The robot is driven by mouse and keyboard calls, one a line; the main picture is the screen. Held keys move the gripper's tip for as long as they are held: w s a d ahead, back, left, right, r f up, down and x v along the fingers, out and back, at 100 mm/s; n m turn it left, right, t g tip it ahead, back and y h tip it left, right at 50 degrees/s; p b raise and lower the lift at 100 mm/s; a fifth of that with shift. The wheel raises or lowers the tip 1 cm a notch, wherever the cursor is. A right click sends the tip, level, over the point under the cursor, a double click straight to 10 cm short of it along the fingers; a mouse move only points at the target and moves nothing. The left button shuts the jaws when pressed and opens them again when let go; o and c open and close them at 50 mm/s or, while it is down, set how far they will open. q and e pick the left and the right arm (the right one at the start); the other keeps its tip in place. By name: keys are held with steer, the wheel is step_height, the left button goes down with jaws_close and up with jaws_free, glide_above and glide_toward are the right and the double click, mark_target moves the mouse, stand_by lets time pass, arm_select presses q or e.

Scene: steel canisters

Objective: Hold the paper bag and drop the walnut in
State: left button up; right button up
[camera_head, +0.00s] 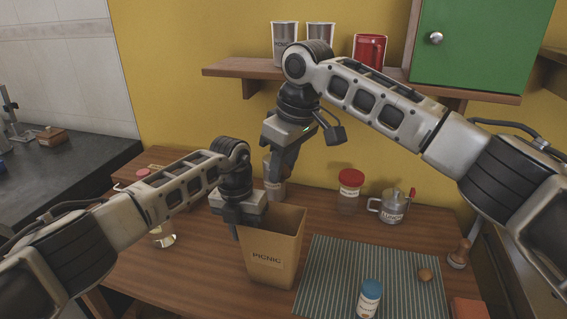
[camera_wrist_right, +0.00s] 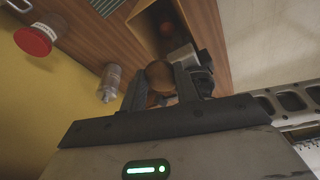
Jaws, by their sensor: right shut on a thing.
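The brown paper bag (camera_head: 270,255), marked PICNIC, stands upright and open-topped on the wooden table. My left gripper (camera_head: 238,222) is at the bag's left rim; its fingertips are mostly hidden, so its grip cannot be made out. My right gripper (camera_head: 283,172) is above and behind the bag, pointing down. In the right wrist view it is shut on a round brown walnut (camera_wrist_right: 160,74), in front of the bag's open mouth (camera_wrist_right: 143,22). A reddish-brown thing (camera_wrist_right: 166,30) shows inside the bag.
A blue-capped bottle (camera_head: 369,298) stands on the mat. A red-lidded jar (camera_head: 349,192) and a steel mug (camera_head: 391,207) stand behind it. A clear container (camera_head: 275,188) is behind the bag. A wooden stamp-like thing (camera_head: 459,255) is at the right. A shelf (camera_head: 235,70) with cups hangs above.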

arm_select(q)
jaws_close()
arm_select(e)
steer(key=shift+w+a, duration=0.15)
steer(key=shift+a, duration=0.05)
stand_by(0.3)
steer(key=s+d+x, duration=0.1)
steer(key=x, duration=0.7)
steer(key=shift+d+f, duration=0.2)
stand_by(0.4)
